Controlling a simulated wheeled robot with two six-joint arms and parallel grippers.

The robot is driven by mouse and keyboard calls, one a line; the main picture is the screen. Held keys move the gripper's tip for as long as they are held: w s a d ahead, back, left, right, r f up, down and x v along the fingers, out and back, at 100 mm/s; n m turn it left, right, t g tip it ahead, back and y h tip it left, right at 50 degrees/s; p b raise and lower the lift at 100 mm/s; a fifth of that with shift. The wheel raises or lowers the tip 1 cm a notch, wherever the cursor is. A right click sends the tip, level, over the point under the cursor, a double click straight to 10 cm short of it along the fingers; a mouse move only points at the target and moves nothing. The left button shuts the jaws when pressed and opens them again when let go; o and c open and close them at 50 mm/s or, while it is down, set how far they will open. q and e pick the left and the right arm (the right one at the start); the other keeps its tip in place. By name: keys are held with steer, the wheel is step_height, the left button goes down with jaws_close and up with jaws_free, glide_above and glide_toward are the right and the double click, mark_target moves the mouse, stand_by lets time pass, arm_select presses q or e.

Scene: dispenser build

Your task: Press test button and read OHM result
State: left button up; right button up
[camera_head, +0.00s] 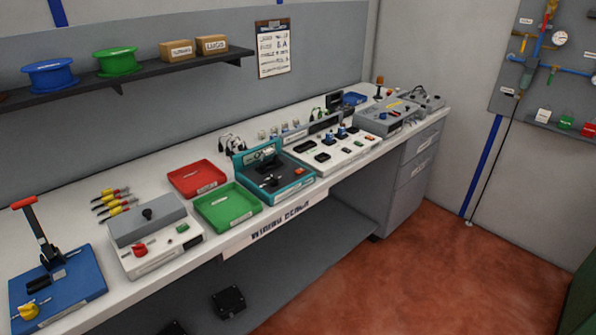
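I cannot make out the words "test" or "OHM" on any device. A white box with a grey top (148,223) stands on the bench at the left, with a red knob (140,250) and a small green button or display (183,228) on its front part. A teal-framed device (293,187) stands near the middle, with a black lever or knob and an orange-red button (298,171). A grey instrument box (385,118) stands toward the far right end. Its readout, if any, is too small to read. Neither of my grippers is in view.
A blue press (75,290) with a red-handled lever is at the near left. Red (197,179) and green (228,205) trays lie mid-bench. A white panel of black parts (335,145) sits right of the teal device. Red floor (410,260) is open at the right.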

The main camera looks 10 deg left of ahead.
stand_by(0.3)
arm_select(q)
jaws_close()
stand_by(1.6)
